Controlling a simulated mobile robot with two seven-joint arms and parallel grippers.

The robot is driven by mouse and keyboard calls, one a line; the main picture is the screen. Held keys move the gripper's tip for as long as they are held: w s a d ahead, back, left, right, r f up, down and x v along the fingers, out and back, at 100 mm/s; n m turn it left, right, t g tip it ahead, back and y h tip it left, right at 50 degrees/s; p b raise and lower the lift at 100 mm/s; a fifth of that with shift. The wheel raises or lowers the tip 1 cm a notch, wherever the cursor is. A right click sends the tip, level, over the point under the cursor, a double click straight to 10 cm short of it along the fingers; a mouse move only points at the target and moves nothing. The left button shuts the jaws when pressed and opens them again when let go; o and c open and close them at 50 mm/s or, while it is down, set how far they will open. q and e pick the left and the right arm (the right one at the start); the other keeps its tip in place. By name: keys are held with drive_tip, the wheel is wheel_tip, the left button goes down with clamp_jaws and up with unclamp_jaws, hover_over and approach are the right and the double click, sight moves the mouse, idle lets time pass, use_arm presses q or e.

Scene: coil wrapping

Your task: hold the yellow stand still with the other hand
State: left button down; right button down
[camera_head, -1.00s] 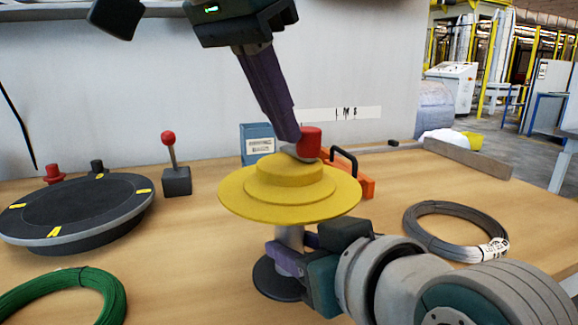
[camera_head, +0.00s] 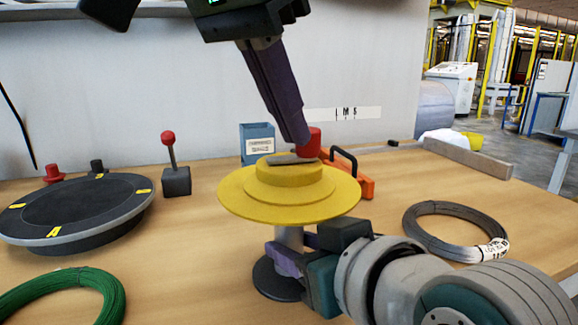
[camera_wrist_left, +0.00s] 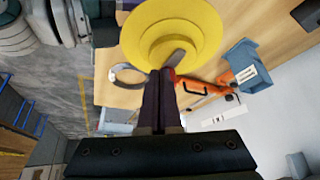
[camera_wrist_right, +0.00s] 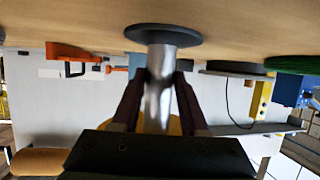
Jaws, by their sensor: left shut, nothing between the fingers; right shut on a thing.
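The yellow stand (camera_head: 240,198) is a stepped yellow disc on a grey post (camera_wrist_right: 160,85) with a dark round base (camera_head: 272,284). A flat grey bar (camera_head: 285,159) lies on its top, with a red cylinder (camera_head: 315,138) near the bar's end. My left gripper (camera_head: 300,142) is shut and empty, its tip right by the red cylinder and partly in front of it; whether they touch I cannot tell. My right gripper (camera_wrist_right: 157,90) is shut on the grey post below the disc.
A dark turntable (camera_head: 75,210) and a green coil (camera_head: 115,300) are at left. A red-knobbed lever (camera_head: 175,180) and blue box (camera_head: 257,132) stand behind. A grey wire coil (camera_head: 425,225) lies at right. An orange tool (camera_head: 367,187) lies behind the stand.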

use_arm(q)
wheel_tip(320, 180, up, 6)
drive_tip(key=shift+f, duration=0.1)
idle(0.4)
use_arm(e)
drive_tip(key=shift+c, duration=1.7)
unclamp_jaws()
